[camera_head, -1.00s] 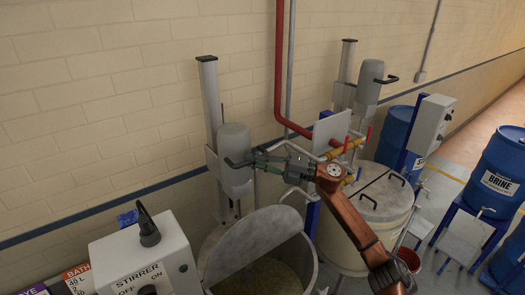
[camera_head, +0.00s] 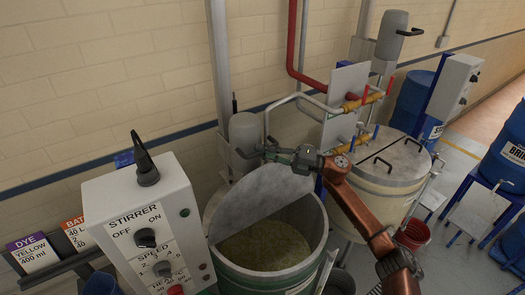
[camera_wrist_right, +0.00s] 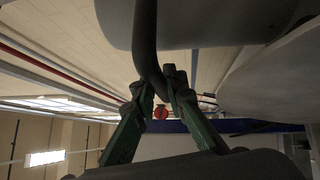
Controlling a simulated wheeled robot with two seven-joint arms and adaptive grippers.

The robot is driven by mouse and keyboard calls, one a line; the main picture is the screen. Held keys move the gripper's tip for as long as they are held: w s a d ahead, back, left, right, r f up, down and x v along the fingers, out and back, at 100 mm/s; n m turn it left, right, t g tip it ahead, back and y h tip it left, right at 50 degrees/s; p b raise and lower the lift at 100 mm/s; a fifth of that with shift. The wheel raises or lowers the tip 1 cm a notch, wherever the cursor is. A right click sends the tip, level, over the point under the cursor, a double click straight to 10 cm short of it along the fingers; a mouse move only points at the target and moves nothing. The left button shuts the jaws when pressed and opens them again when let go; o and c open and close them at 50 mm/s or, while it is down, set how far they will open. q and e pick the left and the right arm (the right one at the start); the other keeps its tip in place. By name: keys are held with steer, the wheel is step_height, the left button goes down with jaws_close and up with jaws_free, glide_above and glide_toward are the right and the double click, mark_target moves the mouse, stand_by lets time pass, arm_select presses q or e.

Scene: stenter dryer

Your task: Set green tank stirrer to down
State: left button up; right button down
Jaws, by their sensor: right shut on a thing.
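The green tank (camera_head: 242,279) stands at the lower middle of the head view, holding murky yellow-green liquid. A grey half lid (camera_head: 270,189) stands tilted up at its back. The stirrer (camera_head: 243,131) has a grey rounded motor housing, low on its tall metal column behind the tank. Its dark handle (camera_head: 246,154) sticks out toward the right. My right gripper (camera_head: 268,151) reaches in from the right and is shut on this handle. In the right wrist view, the green fingers (camera_wrist_right: 157,82) close around the dark bar (camera_wrist_right: 146,45). The stirrer's lower end is hidden. My left gripper is not in view.
A stirrer control box (camera_head: 150,225) with knobs stands at the left front. A cream tank (camera_head: 375,200) with a closed lid, pipes (camera_head: 293,40) and a second raised stirrer (camera_head: 392,38) stand to the right. Blue drums (camera_head: 500,150) are further right.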

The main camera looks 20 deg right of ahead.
steer(key=shift+a+f, duration=0.1)
steer(key=shift+f, duration=0.4)
steer(key=c, duration=2.2)
jaws_free()
steer(key=shift+o, duration=1.3)
steer(key=shift+r, duration=0.15)
steer(key=v, duration=1.2)
